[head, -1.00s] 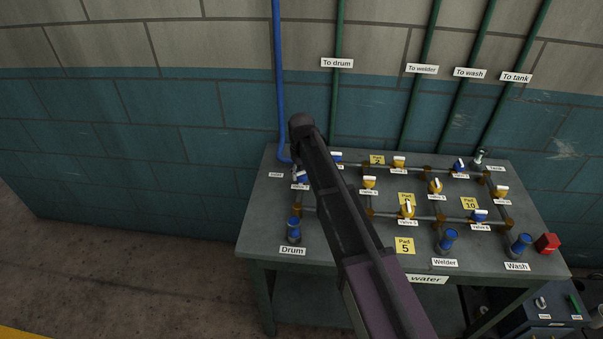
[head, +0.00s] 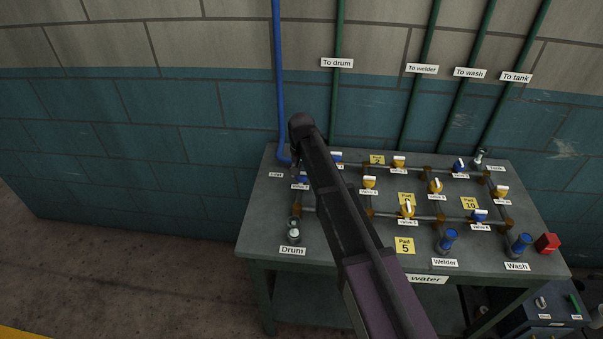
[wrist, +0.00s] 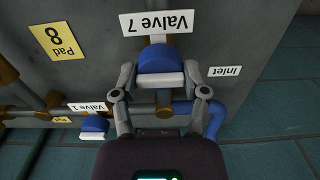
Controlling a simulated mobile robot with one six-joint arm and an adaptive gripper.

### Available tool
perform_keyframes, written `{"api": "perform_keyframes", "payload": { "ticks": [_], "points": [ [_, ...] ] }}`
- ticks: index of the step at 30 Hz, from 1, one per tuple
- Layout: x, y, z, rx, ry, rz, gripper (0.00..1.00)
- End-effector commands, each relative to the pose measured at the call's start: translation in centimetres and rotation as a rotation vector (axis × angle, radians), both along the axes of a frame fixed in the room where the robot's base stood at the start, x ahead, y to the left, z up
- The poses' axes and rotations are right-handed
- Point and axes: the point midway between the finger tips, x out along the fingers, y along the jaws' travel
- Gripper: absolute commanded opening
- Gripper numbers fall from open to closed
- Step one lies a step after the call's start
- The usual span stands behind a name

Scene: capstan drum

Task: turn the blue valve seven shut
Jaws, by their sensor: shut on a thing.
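The blue valve seven (wrist: 158,60) is in the upper middle of the wrist view, below its "Valve 7" label (wrist: 157,22). Its white handle bar (wrist: 160,80) lies left to right in that view. My gripper (wrist: 158,77) is shut on the valve, one finger on its left side and one on its right. In the head view, valve seven (head: 303,178) shows as a small blue patch left of my arm, near the inlet; the arm hides part of it.
The blue inlet pipe (head: 280,90) comes down beside the valve. Blue valve one (wrist: 94,122) is close by in the wrist view. The drum outlet (head: 293,231) looks pale, while the welder (head: 447,240) and wash (head: 520,243) outlets show blue. Several yellow and blue valves lie right of my arm.

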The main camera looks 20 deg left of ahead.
Motion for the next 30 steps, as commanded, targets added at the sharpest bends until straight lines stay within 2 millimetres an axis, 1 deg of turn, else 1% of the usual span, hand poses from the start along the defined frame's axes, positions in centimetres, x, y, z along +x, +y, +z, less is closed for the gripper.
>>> {"api": "perform_keyframes", "payload": {
  "ticks": [9,10,11,12,13,14,30],
  "points": [
    [-0.18,-0.15,-0.05,-0.003,0.003,-0.002,0.1],
    [-0.18,-0.15,-0.05,-0.003,0.003,-0.002,0.61],
    [-0.18,-0.15,-0.05,-0.003,0.003,-0.002,0.7],
    [-0.18,-0.14,-0.05,-0.003,0.003,-0.002,0.82],
    [-0.16,-0.12,-0.05,-0.003,0.002,-0.002,0.91],
    [-0.14,-0.12,-0.04,-0.003,0.002,-0.001,0.93],
    [-0.01,0.0,0.0,0.0,0.0,-0.001,0.93]
  ]
}}
